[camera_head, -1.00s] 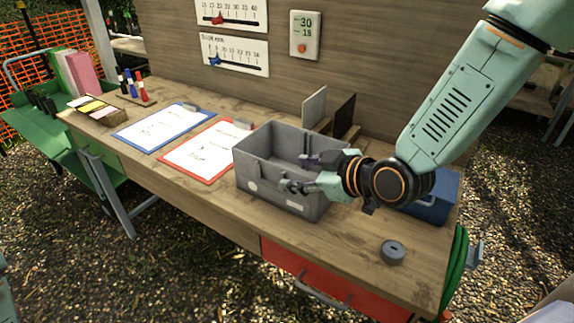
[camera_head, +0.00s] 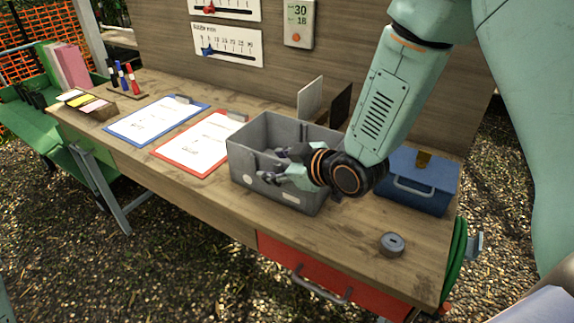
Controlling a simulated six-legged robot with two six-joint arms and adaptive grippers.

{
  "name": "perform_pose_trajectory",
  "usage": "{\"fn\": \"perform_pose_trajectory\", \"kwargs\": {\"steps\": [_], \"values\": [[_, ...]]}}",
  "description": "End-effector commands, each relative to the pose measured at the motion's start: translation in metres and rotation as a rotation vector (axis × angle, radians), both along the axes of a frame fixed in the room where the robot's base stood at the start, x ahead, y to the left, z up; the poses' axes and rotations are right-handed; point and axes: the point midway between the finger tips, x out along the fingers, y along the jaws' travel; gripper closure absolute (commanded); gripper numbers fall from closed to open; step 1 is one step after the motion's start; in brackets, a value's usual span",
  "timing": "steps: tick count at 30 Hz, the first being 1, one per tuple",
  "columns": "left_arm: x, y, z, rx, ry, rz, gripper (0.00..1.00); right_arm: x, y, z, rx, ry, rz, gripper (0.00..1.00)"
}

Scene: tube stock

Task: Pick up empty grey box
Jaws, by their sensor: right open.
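The grey box (camera_head: 241,166) stands upright on the wooden workbench. It is open at the top, and the part of its inside that shows looks empty. My right gripper (camera_head: 268,167) is open at the box's near side, with its arm coming from the upper right. One finger shows over the box opening and the other appears in front of the near wall, below the rim. I cannot tell whether either touches the box. The gripper and wrist hide the box's right part. My left gripper is not in view.
A blue toolbox (camera_head: 416,181) stands right of the grey box on the workbench (camera_head: 220,205). A red clipboard (camera_head: 168,157) and a blue clipboard (camera_head: 121,136) lie to the left. A dark round roll (camera_head: 392,244) lies near the front right. Upright panels (camera_head: 310,98) stand behind the box.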

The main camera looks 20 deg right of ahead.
Motion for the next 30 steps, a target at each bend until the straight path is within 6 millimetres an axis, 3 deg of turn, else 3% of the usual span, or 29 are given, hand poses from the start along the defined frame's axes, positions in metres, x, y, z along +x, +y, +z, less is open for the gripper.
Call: {"fn": "perform_pose_trajectory", "kwargs": {"steps": [11,30], "values": [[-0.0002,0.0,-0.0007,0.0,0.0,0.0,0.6,0.0099,0.0041,-0.0052,0.001,0.0,0.0,0.48],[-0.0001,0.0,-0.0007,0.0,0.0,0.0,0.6,0.0095,0.004,-0.0052,0.0,0.001,0.001,1.0]]}}
